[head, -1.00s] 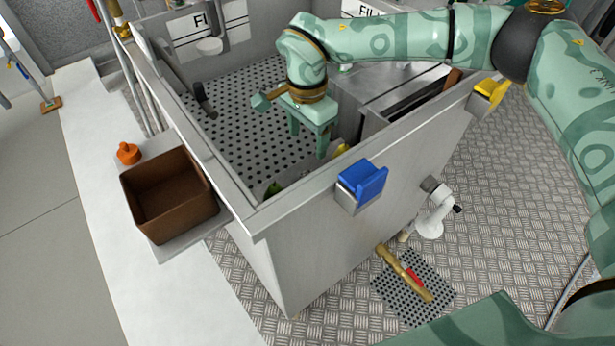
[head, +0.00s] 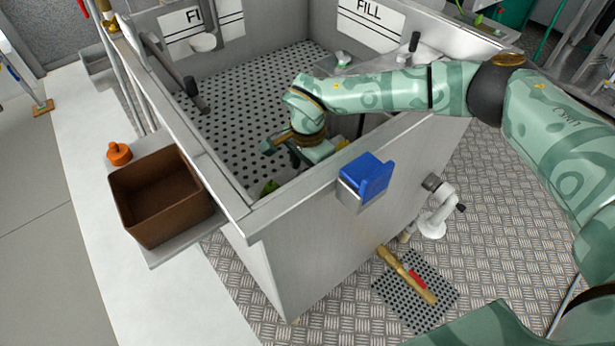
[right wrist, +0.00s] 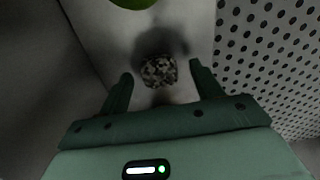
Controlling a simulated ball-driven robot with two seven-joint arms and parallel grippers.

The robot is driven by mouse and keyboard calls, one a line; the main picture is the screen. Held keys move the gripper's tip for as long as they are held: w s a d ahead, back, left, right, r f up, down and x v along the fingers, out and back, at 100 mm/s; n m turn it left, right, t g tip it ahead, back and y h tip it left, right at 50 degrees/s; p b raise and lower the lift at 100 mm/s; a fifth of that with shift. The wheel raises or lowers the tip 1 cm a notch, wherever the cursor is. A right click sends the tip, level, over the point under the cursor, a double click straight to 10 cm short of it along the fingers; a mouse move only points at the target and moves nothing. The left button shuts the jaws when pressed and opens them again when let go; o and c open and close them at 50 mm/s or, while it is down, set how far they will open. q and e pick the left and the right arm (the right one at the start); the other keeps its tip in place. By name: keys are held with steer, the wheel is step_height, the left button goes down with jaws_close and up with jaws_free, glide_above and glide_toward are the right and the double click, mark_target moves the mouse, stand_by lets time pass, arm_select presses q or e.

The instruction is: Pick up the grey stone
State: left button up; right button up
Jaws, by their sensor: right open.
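The grey stone (right wrist: 158,70), mottled and rough, lies on a pale plain surface in the right wrist view. My right gripper (right wrist: 160,82) is open, with one finger on each side of the stone's near part. I cannot tell whether either finger touches it. In the head view my right gripper (head: 308,155) reaches down inside the metal trough (head: 290,200), just behind its front wall. Its fingertips are hidden there, and the stone does not show in that view. My left gripper is not in view.
A green round object (right wrist: 132,3) lies beyond the stone. Perforated flooring (right wrist: 270,45) is to the right and a dark wall (right wrist: 45,75) to the left. A blue holder (head: 365,178) hangs on the trough's front wall. A brown box (head: 160,197) stands left of it.

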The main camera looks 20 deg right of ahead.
steer(key=c, duration=1.1)
steer(key=shift+r, duration=0.15)
